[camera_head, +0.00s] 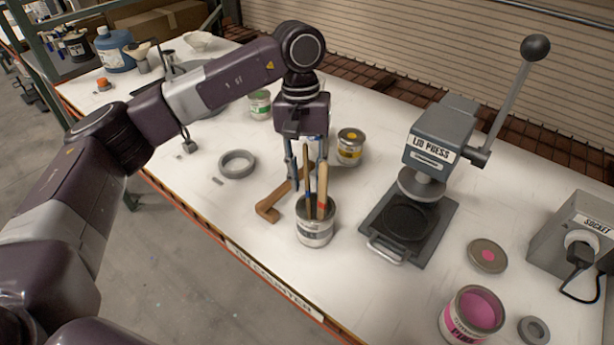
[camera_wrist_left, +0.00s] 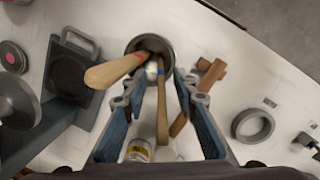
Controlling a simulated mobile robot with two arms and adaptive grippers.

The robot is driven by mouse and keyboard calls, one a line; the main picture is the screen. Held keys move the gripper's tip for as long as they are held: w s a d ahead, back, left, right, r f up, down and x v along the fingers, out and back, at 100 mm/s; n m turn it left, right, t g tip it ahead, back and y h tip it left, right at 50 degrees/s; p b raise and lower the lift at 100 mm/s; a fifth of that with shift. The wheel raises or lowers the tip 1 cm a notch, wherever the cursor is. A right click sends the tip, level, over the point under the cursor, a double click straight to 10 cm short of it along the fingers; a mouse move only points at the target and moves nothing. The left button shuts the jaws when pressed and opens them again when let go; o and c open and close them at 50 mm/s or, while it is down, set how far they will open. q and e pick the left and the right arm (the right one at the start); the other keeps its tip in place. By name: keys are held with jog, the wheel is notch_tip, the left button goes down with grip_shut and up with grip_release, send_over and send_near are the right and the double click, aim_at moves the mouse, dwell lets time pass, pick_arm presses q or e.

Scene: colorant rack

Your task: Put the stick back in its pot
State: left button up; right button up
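The pot (camera_head: 314,232) is a grey metal can standing near the table's front edge; in the wrist view (camera_wrist_left: 168,62) I look down into it. Two sticks stand tilted in it: a thicker pale wooden stick with a red band (camera_head: 322,190) and a thinner, darker one with a blue band (camera_head: 308,180). In the wrist view the thick stick (camera_wrist_left: 108,72) leans left and the thin stick (camera_wrist_left: 162,112) rises between my fingers without visible contact. My left gripper (camera_head: 306,176) points down just behind the pot, fingers apart. My right gripper is not in view.
A brown wooden piece (camera_head: 268,208) lies left of the pot, beside a grey ring (camera_head: 237,164). A yellow-labelled can (camera_head: 350,148) stands behind. The lid press (camera_head: 432,150) is to the right, with a pink paint can (camera_head: 470,318) at front right.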

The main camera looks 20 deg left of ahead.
pick_arm(q)
jog(key=shift+r, duration=0.15)
jog(key=r, duration=0.4)
jog(key=w+r, duration=0.1)
jog(key=r, duration=0.2)
jog(key=a+r, duration=0.1)
jog(key=r, duration=0.3)
jog(key=shift+w+r, duration=0.15)
jog(key=shift+r, duration=0.15)
